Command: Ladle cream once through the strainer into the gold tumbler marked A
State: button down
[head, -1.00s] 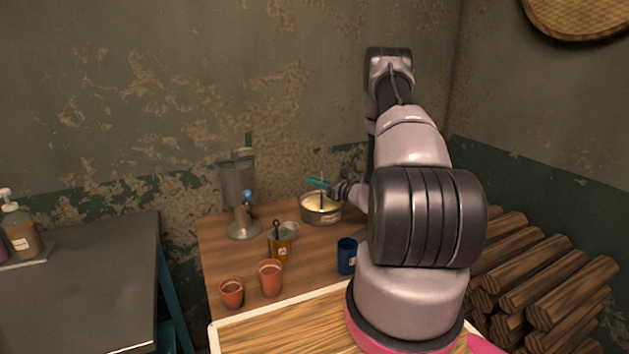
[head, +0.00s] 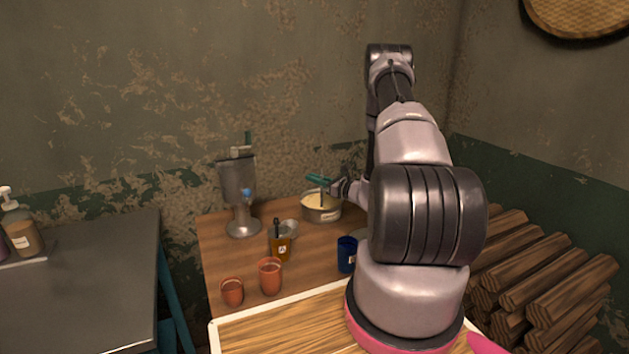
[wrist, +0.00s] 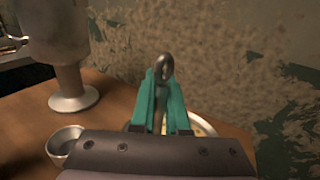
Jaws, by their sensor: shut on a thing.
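My gripper (head: 320,180), with teal fingers, is shut on the ladle's upright handle; the handle's ring end (wrist: 164,68) shows between the fingertips in the wrist view. The ladle's shaft (head: 322,198) runs down into the labelled metal pot of cream (head: 322,215); its bowl is hidden. The gold tumbler marked A (head: 281,250) stands left of and nearer than the pot. A dark upright handle (head: 276,229) shows at its rim. A grey round metal vessel (head: 290,227) is just behind it; I cannot clearly make out the strainer.
A metal separator (head: 240,190) stands at the back left of the wooden table. Two terracotta cups (head: 269,277) are at the front left. A blue labelled cup (head: 346,254) stands right of the gold tumbler, near my arm. A wall is behind the table.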

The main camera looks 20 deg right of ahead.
notch_tip(320, 180, up, 8)
dwell(0.9)
jog(key=shift+a, duration=0.1)
jog(key=shift+s+a+f+n, duration=0.15)
jog(key=shift+s+a+n, duration=0.15)
jog(key=shift+a+n, duration=0.35)
jog(key=shift+s+a+f+n, duration=0.15)
jog(key=shift+s+a+n, duration=0.2)
jog(key=shift+n, duration=0.4)
jog(key=shift+a, duration=0.15)
dwell(0.6)
jog(key=shift+w+d+r+m, duration=0.35)
jog(key=shift+d+r+m, duration=0.25)
jog(key=shift+d+m, duration=0.1)
jog(key=shift+w+d+r+m, duration=0.3)
jog(key=shift+d+r+m, duration=0.3)
jog(key=shift+m, duration=0.1)
